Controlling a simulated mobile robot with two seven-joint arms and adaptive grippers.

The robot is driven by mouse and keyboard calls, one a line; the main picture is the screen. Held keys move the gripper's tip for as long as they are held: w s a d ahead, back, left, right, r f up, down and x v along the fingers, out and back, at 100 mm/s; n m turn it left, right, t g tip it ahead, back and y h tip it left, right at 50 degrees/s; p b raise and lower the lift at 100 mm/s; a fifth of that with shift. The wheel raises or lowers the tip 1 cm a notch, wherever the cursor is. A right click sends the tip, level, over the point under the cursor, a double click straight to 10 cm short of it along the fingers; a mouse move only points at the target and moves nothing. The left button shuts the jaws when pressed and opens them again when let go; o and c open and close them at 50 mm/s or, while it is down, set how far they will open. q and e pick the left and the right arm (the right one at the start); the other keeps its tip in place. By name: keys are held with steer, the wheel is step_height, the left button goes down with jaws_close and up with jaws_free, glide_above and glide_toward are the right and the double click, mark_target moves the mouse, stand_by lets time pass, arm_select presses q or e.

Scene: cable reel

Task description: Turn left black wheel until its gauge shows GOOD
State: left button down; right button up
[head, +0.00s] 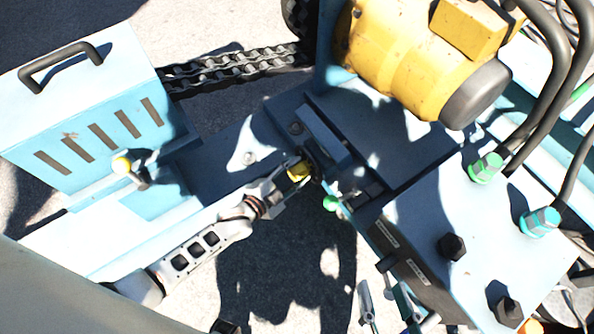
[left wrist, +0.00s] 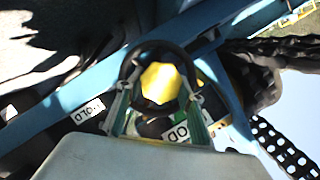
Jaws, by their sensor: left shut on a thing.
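In the left wrist view, the fingers of my left gripper (left wrist: 157,108) stand on both sides of this yellow part (left wrist: 160,82). A black ring (left wrist: 150,47), which looks like the wheel's rim, arches around it. A white label (left wrist: 180,131) behind the fingers shows "OD", its start hidden. Another label (left wrist: 87,111) ends in "OLD". No gauge pointer is clear. My right gripper (head: 387,303) shows at the bottom, fingers apart, seemingly empty.
A light blue box with a black handle (head: 62,66) stands at the left. A yellow motor (head: 408,62) is at the top right. A green-capped panel (head: 440,225) with black hoses lies at the right. A heavy chain (head: 235,65) runs behind.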

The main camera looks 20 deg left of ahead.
arm_select(q)
steer(key=c, duration=1.3)
jaws_free()
steer(key=v, duration=1.2)
steer(key=shift+a, duration=0.1)
